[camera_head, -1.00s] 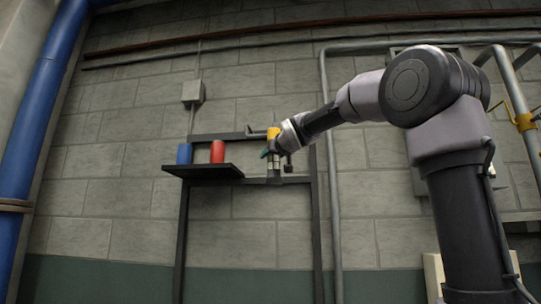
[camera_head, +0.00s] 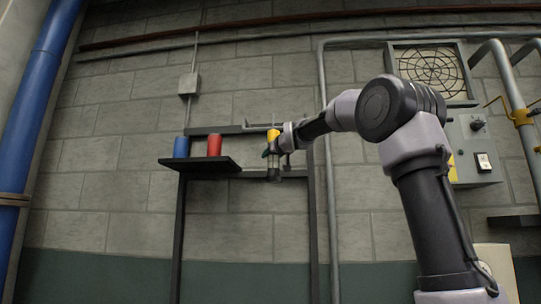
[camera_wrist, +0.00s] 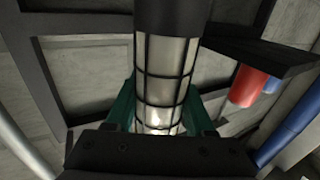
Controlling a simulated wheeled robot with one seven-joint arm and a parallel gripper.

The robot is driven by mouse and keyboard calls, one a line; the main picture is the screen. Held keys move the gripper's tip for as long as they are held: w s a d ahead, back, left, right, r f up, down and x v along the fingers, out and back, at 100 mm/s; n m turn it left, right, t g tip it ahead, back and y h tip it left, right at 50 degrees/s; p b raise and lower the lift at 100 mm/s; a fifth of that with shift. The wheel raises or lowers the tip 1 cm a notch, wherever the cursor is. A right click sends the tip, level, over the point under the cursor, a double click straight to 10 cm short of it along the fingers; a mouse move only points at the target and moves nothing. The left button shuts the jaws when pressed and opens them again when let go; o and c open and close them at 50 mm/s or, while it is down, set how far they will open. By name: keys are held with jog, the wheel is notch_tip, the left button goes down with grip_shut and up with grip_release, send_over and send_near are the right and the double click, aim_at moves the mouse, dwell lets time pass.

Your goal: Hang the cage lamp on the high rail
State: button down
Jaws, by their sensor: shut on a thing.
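The cage lamp (camera_head: 273,172) has a yellow top and a dark lower end and hangs roughly upright in my gripper (camera_head: 271,152). In the wrist view the lamp's lit, pale tube behind a dark wire cage (camera_wrist: 165,80) stands between my green fingertips (camera_wrist: 163,110), which are shut on it. A dark metal frame on the wall has an upper rail (camera_head: 225,130). The lamp is at the right part of this frame, with its yellow top about level with the rail in the picture. I cannot tell whether the lamp touches the rail; the hook is not clearly visible.
A dark shelf (camera_head: 200,164) on the frame's left carries a blue cup (camera_head: 181,147) and a red cup (camera_head: 214,146), close to the lamp. A grey pipe (camera_head: 329,180) runs down the wall at the right. A control box (camera_head: 475,150) is behind my arm.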

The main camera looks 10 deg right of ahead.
jog(key=shift+w+d+f, duration=0.1)
jog(key=shift+w+f, duration=0.15)
jog(key=shift+f, duration=0.35)
jog(key=shift+w+d+f, duration=0.1)
jog(key=shift+w+f, duration=0.2)
jog(key=shift+f, duration=0.35)
jog(key=shift+w+f, duration=0.25)
jog(key=shift+f, duration=0.35)
jog(key=shift+c, duration=0.9)
grip_release()
jog(key=shift+f, duration=0.1)
jog(key=shift+s, duration=0.1)
